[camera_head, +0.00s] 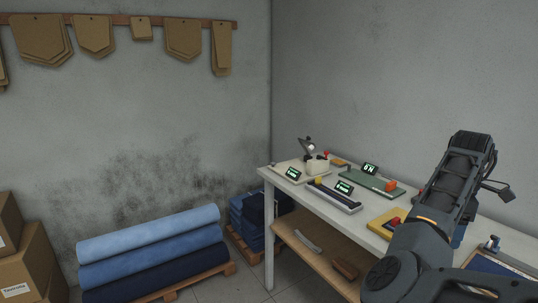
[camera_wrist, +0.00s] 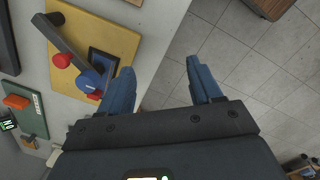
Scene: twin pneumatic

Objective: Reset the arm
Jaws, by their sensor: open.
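My arm shows at the right of the head view, raised over the near part of the white workbench (camera_head: 321,211). My gripper (camera_wrist: 167,80) shows in the wrist view with its two blue-grey fingers spread apart. Nothing is between the fingers. They are over the bench's edge, with the tiled floor below them. In the head view the yellow board (camera_head: 381,228) is partly hidden behind my arm.
The bench also holds a green device with an orange block (camera_head: 391,185), a grey device with a display (camera_head: 334,197) and a small lamp (camera_head: 307,148). A wooden shelf (camera_head: 310,254) is below. Fabric rolls (camera_head: 150,249) and cardboard boxes (camera_head: 22,262) stand at left.

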